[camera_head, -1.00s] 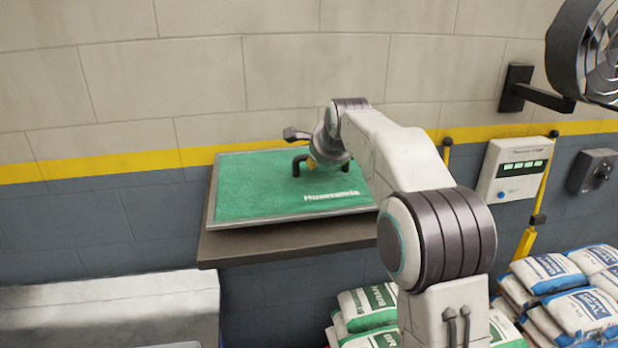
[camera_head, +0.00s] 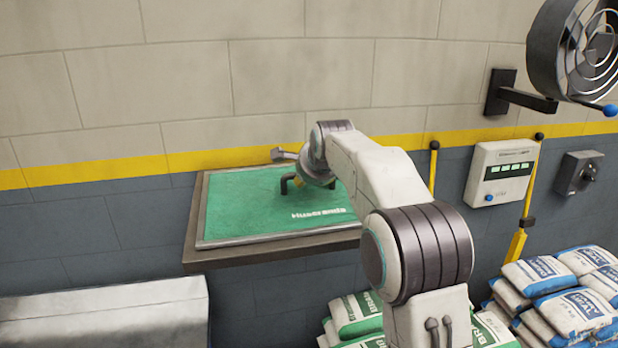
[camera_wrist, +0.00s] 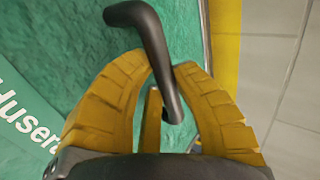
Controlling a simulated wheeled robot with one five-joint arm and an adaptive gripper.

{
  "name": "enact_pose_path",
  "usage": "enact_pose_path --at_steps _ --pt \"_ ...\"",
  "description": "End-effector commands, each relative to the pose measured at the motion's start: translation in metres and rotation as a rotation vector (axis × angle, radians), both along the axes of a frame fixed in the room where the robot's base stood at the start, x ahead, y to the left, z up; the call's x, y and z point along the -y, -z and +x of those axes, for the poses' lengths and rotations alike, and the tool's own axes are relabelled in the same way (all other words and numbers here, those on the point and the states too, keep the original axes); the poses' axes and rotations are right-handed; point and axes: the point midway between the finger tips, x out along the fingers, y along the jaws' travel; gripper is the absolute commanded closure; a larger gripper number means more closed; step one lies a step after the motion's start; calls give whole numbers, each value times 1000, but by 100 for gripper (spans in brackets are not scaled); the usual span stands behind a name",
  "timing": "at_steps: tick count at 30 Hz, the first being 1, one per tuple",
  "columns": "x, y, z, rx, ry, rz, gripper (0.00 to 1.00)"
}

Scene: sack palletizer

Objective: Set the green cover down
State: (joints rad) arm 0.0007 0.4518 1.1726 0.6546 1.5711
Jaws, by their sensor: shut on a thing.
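The green cover (camera_head: 240,215) is a flat panel with a grey rim, white lettering and a black bent handle (camera_head: 287,183). It lies level over the dark wall shelf (camera_head: 270,254), at or very close to its top; I cannot tell whether a thin gap is left. My gripper (camera_head: 304,179) is at the handle, near the cover's back right part. In the wrist view, the yellow ribbed fingers of my gripper (camera_wrist: 166,76) close around the handle (camera_wrist: 150,35), with the green cover (camera_wrist: 60,50) beneath. My arm hides the cover's right side in the head view.
A control box (camera_head: 503,172) and a fan (camera_head: 575,50) are on the wall at right. Stacked sacks (camera_head: 570,300) stand at lower right, with green-marked sacks (camera_head: 352,316) below the shelf. A pale block (camera_head: 105,312) stands at lower left.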

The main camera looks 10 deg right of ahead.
Motion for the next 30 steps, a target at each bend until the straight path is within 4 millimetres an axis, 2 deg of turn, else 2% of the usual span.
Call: enact_pose_path --at_steps 1,2,8,19,23,30 --pt "0 1 0 5 0 0 100" --pt "0 1 0 0 0 0 73" --pt "0 1 0 -1 0 0 55" --pt "0 -3 -1 0 0 0 54" --pt "0 -11 -12 3 0 0 54" --pt "0 -38 -44 3 0 0 54"
